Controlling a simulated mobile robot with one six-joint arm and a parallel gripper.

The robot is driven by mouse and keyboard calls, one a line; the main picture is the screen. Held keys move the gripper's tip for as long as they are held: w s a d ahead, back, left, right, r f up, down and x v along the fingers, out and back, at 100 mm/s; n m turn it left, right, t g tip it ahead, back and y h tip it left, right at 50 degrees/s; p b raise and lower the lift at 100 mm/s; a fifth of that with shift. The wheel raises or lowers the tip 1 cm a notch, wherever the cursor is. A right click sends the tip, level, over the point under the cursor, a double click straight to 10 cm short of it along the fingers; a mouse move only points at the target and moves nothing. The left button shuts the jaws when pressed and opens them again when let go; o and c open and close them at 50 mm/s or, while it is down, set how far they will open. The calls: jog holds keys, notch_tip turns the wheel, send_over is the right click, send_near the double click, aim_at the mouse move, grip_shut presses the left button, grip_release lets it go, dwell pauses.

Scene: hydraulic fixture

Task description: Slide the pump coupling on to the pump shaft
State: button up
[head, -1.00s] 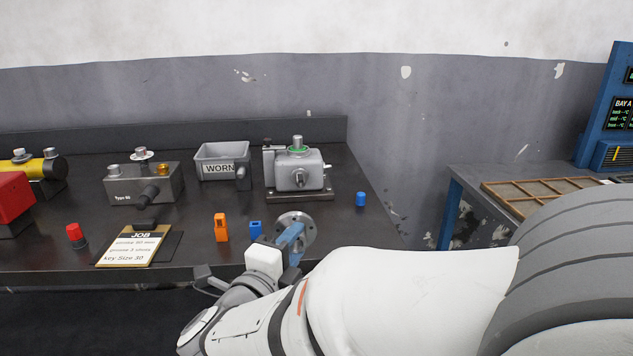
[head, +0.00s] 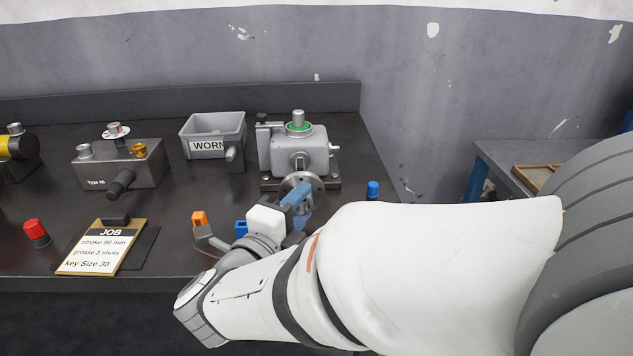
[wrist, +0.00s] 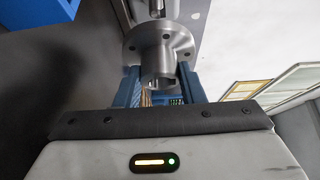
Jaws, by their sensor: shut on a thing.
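The pump coupling is a grey metal flange with bolt holes and a hollow hub; it shows in the head view (head: 314,183) and the wrist view (wrist: 178,40). My gripper (head: 298,199) is shut on it, with blue fingers on both sides of the hub in the wrist view (wrist: 160,82). The grey pump (head: 310,148) with a green ring on top stands just behind the coupling. A metal shaft end (wrist: 157,8) shows beyond the flange in the wrist view. The coupling hides much of the pump shaft, so I cannot tell whether they touch.
A grey WORN bin (head: 205,148) and a Type block (head: 128,165) stand left of the pump. An orange piece (head: 199,218) and a blue piece (head: 241,228) are left of my gripper. A blue cap (head: 373,188) stands to its right, near the bench edge.

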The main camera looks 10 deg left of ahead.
aim_at(297, 176)
jog(key=shift+s+f+b, duration=0.1)
jog(key=shift+s+b, duration=0.1)
jog(key=shift+b, duration=0.25)
jog(key=shift+w, duration=0.3)
jog(key=shift+w+a, duration=0.3)
jog(key=shift+w, duration=0.7)
jog(key=shift+w+a, duration=0.25)
jog(key=shift+w, duration=0.7)
jog(key=shift+w+a+b, duration=0.2)
jog(key=shift+w, duration=0.65)
jog(key=shift+w+a+b, duration=0.2)
jog(key=shift+w, duration=0.65)
jog(key=shift+w+a+b, duration=0.2)
jog(key=shift+w, duration=0.65)
jog(key=o, duration=1)
jog(key=shift+o, duration=0.2)
